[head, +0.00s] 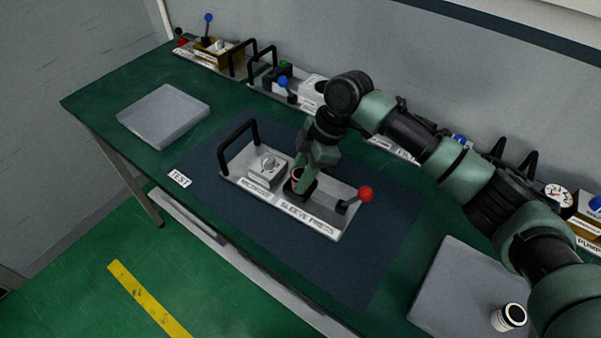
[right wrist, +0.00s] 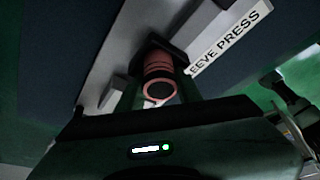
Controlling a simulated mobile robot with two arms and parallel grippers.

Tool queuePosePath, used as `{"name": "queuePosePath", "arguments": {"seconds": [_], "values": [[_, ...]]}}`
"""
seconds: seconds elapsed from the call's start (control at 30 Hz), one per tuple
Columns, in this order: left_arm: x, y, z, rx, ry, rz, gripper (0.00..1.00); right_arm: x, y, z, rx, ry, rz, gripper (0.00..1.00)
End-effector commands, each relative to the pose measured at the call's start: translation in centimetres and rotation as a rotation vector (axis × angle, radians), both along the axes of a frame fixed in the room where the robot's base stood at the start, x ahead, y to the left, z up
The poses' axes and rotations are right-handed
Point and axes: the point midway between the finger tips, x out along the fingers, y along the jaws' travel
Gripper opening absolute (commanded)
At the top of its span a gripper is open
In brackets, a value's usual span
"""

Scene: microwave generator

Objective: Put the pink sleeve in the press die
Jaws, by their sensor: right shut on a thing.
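The pink sleeve (right wrist: 159,72) is between the fingers of my right gripper (head: 299,180), which is shut on it. In the head view only a small part of the sleeve (head: 297,173) shows beside the finger. The sleeve's open end faces the right wrist camera. Its far end is at the dark press die (right wrist: 176,47), on the plate labelled SLEEVE PRESS (head: 325,212). I cannot tell whether the sleeve is inside the die or only just over it. My left gripper is not in view.
A red-knobbed lever (head: 365,194) stands right of the die. A grey block with a metal knob (head: 267,168) and a black handle (head: 237,142) are to the left. A grey pad (head: 163,115) at left is empty. A black-and-white cylinder (head: 509,317) is at lower right.

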Motion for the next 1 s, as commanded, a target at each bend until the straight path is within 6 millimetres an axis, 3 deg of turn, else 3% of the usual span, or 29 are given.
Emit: {"name": "queuePosePath", "arguments": {"seconds": [0.47, 1.0], "values": [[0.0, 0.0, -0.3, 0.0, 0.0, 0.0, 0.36, 0.1, -0.3, 0.8, 0.0, 0.0, 0.0, 0.44], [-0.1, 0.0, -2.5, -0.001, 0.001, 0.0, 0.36, 0.9, -4.0, 10.1, 0.0, -0.001, 0.0, 0.44]]}}
